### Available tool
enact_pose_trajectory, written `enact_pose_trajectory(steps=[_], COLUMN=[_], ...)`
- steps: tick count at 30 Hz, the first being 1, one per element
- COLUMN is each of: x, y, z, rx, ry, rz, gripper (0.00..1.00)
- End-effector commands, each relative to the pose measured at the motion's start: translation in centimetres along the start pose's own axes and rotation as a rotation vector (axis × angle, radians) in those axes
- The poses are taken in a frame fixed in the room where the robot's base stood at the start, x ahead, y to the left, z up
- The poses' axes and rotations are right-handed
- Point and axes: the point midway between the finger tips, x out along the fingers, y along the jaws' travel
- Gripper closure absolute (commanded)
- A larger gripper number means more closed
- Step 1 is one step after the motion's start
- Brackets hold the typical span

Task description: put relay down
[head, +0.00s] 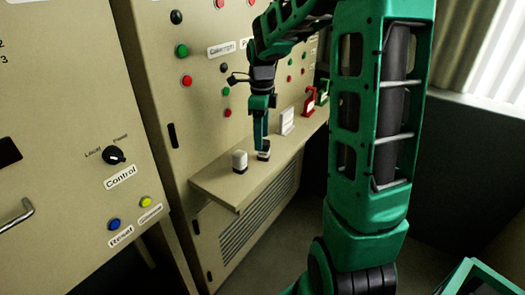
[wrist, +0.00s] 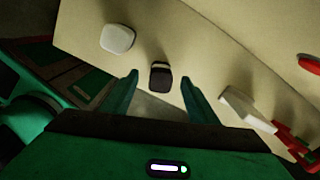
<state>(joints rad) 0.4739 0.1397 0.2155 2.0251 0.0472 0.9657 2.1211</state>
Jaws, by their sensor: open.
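A dark relay (wrist: 160,78) stands on the beige shelf (wrist: 205,55), close to its front edge. In the wrist view it lies between and slightly beyond the two fingertips of my open gripper (wrist: 158,88), with a gap on either side. In the head view my gripper (head: 262,138) points down over the shelf, and the relay (head: 263,155) shows at its tips, partly covered by a finger. A second, pale-topped relay (head: 240,161) stands to the left on the shelf; it also shows in the wrist view (wrist: 117,38).
A white block (head: 287,121) stands to the right on the shelf, with a red item (head: 309,101) and a green item (head: 323,91) beyond. The cabinet panel (head: 205,90) with buttons rises behind the shelf. Bare shelf shows between the objects.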

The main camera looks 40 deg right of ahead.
Motion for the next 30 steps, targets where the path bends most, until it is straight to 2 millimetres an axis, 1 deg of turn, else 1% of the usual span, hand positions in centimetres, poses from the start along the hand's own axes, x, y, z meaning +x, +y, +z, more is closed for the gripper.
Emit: enact_pose_trajectory(steps=[6, 9, 13, 19, 20, 21, 23, 24, 25, 26, 27, 30], x=[3.1, 4.2, 4.7, 4.8, 4.8, 4.8, 4.7, 4.7, 4.7, 4.7, 4.7, 4.7], y=[-0.3, -0.3, -0.3, -0.4, -0.4, -0.4, -0.4, -0.4, -0.4, -0.4, -0.4, -0.4], z=[-0.6, -0.6, -0.6, -0.5, -0.5, -0.5, -0.5, -0.5, -0.5, -0.5, -0.5, -0.5], rx=[0.0, -0.001, -0.001, -0.001, -0.001, -0.001, -0.001, -0.001, -0.001, -0.001, -0.001, -0.001], ry=[0.002, 0.001, 0.001, 0.0, 0.001, 0.0, 0.001, 0.001, 0.001, 0.001, 0.001, 0.001], rz=[0.004, 0.004, 0.002, 0.001, 0.001, 0.001, 0.001, 0.001, 0.001, 0.001, 0.001, 0.001], gripper=[0.46, 0.46, 0.46, 0.46, 0.51, 0.6, 0.75, 0.84, 0.92, 0.92, 0.95, 0.95])
